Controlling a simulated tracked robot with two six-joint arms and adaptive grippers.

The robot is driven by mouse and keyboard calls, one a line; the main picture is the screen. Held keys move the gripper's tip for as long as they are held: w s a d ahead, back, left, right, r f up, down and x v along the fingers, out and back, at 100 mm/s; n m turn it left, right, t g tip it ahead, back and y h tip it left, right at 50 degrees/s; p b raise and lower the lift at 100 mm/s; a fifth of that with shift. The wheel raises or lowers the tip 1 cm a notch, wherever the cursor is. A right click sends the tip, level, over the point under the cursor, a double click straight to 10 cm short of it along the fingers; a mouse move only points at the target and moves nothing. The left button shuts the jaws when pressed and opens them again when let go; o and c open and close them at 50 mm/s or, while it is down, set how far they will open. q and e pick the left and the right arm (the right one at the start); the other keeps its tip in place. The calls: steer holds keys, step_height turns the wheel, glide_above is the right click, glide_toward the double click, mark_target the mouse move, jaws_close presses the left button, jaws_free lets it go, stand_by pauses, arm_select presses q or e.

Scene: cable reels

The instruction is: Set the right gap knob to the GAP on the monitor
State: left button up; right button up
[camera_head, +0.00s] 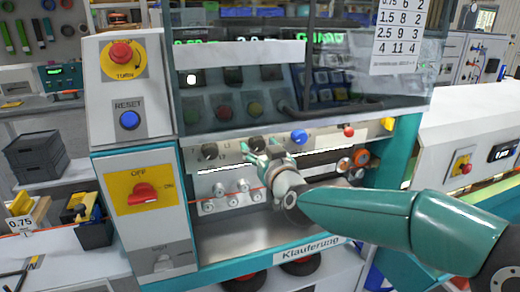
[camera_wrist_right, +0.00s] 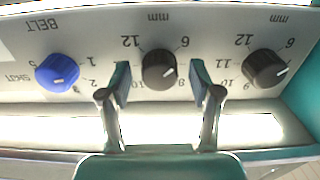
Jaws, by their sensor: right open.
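My right gripper (camera_head: 261,153) is at the knob panel under the machine's hood. In the wrist view, which is upside down, its open fingers (camera_wrist_right: 160,82) stand either side of a black knob (camera_wrist_right: 159,69), the right one of two black gap knobs. In the head view this knob (camera_head: 257,143) is just above the fingertips. The other gap knob (camera_wrist_right: 265,68) is at the right. The monitor's green text (camera_head: 320,37) is partly cut off and not clearly readable.
A blue knob (camera_wrist_right: 58,72) sits beside the right gap knob. A paper chart (camera_head: 398,36) with rows of numbers hangs on the tinted hood (camera_head: 350,85). Below the knobs are several metal rollers (camera_head: 238,187). A red switch (camera_head: 143,193) and a RESET button (camera_head: 129,120) are at the left.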

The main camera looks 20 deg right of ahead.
steer(key=shift+s, duration=0.1)
steer(key=s, duration=1.1)
steer(key=shift+s+d, duration=0.2)
steer(key=shift+s, duration=0.2)
steer(key=shift+d, duration=0.1)
step_height(320, 180, down, 32)
steer(key=g, duration=0.8)
steer(key=s+a+f+g+y, duration=0.1)
steer(key=s+f+g, duration=0.1)
steer(key=s+f, duration=0.45)
steer(key=s+a+f+g, duration=0.2)
steer(key=s+f+g, duration=0.15)
steer(key=f, duration=0.55)
steer(key=s+a+f+m+g+y, duration=0.1)
steer(key=s+a+f+g, duration=0.1)
steer(key=s, duration=0.5)
steer(key=s+a+f+m+g+y, duration=0.1)
steer(key=s+a+f+g, duration=0.1)
steer(key=s+f, duration=0.2)
steer(key=s, duration=0.2)
steer(key=shift+s+a+m, duration=0.2)
steer(key=shift+s+m, duration=0.15)
steer(key=shift+m, duration=0.05)
